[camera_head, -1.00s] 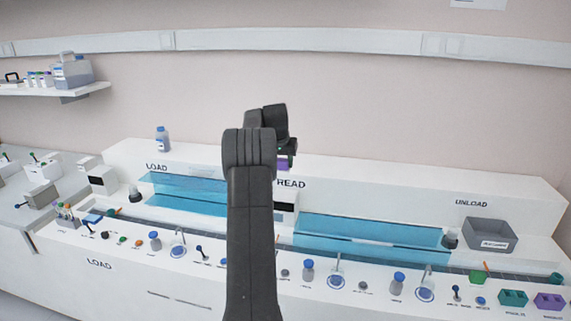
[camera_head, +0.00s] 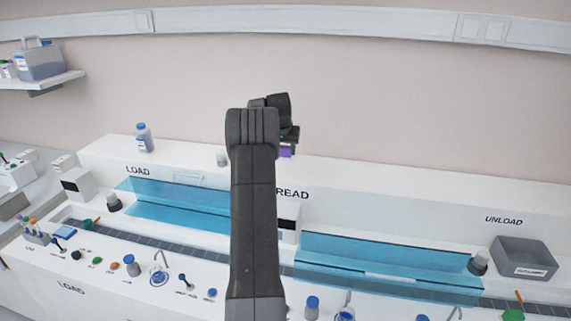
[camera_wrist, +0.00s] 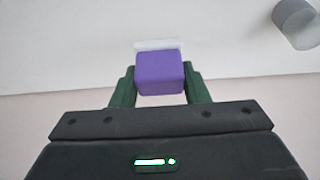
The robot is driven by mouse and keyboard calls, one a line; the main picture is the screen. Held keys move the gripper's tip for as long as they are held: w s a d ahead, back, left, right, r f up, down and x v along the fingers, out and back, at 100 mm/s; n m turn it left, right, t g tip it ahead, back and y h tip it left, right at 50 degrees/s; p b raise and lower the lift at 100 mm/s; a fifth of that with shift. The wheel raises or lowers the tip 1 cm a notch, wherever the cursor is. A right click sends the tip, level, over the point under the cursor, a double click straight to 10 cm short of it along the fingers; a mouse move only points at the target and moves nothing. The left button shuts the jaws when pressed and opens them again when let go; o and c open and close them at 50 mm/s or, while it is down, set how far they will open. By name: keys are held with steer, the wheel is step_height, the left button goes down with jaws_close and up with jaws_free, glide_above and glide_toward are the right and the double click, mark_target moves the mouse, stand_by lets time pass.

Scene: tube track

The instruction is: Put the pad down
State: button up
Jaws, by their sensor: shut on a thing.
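The pad is a purple block (camera_wrist: 160,74) with a pale strip along its far side, held between the green fingers of my gripper (camera_wrist: 160,85) in the wrist view. My gripper is shut on it. In the head view the purple pad (camera_head: 286,151) shows small below my dark wrist, in front of or above the white upper ledge behind the READ label. I cannot tell whether it touches the ledge. My arm hides part of the bench middle.
A grey-white cylinder (camera_head: 222,159) stands on the ledge left of my arm; a bottle (camera_head: 144,138) stands further left. Blue clear covers (camera_head: 390,262) line the track. A grey bin (camera_head: 524,258) sits at right under UNLOAD. The ledge right of my wrist is clear.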

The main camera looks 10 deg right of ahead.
mark_target(285, 157)
steer(key=shift+f+p, duration=0.35)
steer(key=shift+f, duration=2.85)
steer(key=o, duration=1)
steer(key=shift+c, duration=0.2)
steer(key=shift+r, duration=0.25)
steer(key=b+v, duration=0.2)
steer(key=v, duration=0.9)
steer(key=shift+s+r, duration=0.25)
steer(key=shift+r, duration=0.1)
